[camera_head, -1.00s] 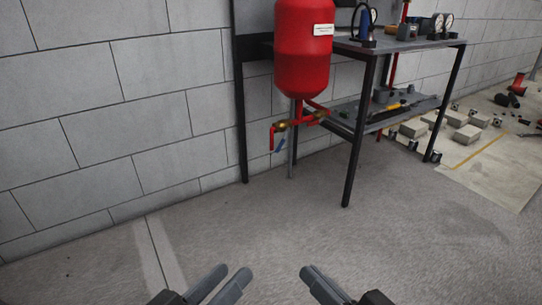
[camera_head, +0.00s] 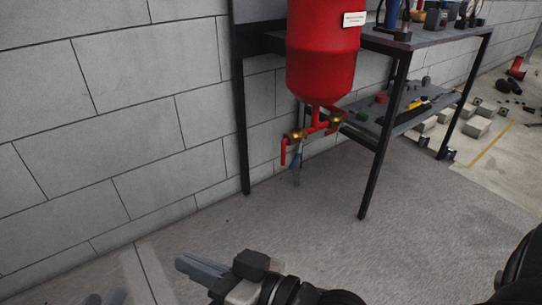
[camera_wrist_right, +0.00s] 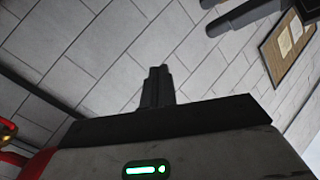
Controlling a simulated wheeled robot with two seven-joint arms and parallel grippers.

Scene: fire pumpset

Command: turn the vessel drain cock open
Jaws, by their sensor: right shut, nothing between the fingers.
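The red vessel (camera_head: 322,55) hangs by the wall at the left end of the bench. Below it, red pipework carries brass valves. Which valve is the drain cock is not labelled. My right gripper (camera_head: 190,268) is shut and empty, low in front of the wall, left of and apart from the valves. Its closed fingers show in the wrist view (camera_wrist_right: 157,88). My left gripper (camera_head: 105,298) shows only its parted fingertips at the bottom edge.
The black-legged bench (camera_head: 430,42) stands right of the vessel, with gauges on top and tools on its lower shelf (camera_head: 400,115). Its front leg (camera_head: 378,150) is close to the valves. Grey floor (camera_head: 310,225) before the vessel is clear. Blocks (camera_head: 478,125) lie far right.

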